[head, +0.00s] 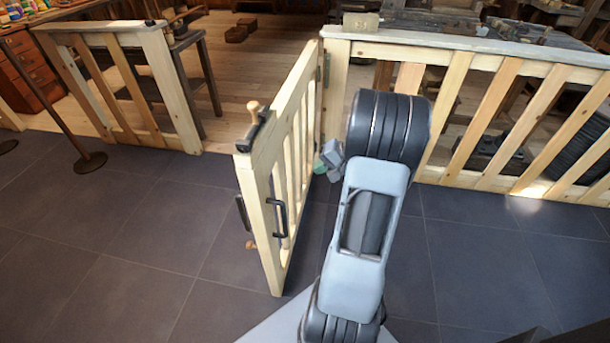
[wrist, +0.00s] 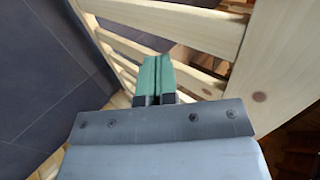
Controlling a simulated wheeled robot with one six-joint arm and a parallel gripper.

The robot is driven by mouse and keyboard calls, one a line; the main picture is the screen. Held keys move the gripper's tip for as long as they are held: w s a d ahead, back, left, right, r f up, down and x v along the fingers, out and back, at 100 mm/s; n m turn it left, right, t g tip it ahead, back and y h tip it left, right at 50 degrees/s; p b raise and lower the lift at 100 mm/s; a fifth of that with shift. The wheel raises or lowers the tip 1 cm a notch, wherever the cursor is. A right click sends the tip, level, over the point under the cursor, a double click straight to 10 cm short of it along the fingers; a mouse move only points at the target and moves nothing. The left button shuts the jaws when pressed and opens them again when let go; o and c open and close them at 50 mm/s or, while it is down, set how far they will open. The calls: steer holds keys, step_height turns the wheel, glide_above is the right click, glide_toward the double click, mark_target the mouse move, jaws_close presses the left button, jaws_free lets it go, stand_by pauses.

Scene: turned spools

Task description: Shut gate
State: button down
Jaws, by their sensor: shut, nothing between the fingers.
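The wooden gate (head: 285,160) stands open, swung out over the dark tiles from its hinge side at the right post. My gripper (head: 322,165) is beside the right face of the gate, near the hinge side. In the wrist view, my gripper's green fingertips (wrist: 153,72) are together with nothing between them, close to the gate's pale slats (wrist: 190,32). Whether they touch the slats I cannot tell.
A fixed fence (head: 480,110) with a flat top runs to the right of the hinge post. A shorter fence section (head: 130,85) stands left of the opening. A rope stand (head: 90,160) is at the far left.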

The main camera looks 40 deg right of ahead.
mark_target(279, 180)
steer(key=x, duration=0.3)
steer(key=r+b+x, duration=0.1)
steer(key=x, duration=0.3)
steer(key=a+x, duration=0.1)
steer(key=x, duration=0.2)
steer(key=shift+w+a+f, duration=0.1)
steer(key=shift+w+a, duration=0.1)
steer(key=shift+w, duration=0.35)
steer(key=shift+w+a, duration=0.55)
steer(key=shift+w, duration=0.05)
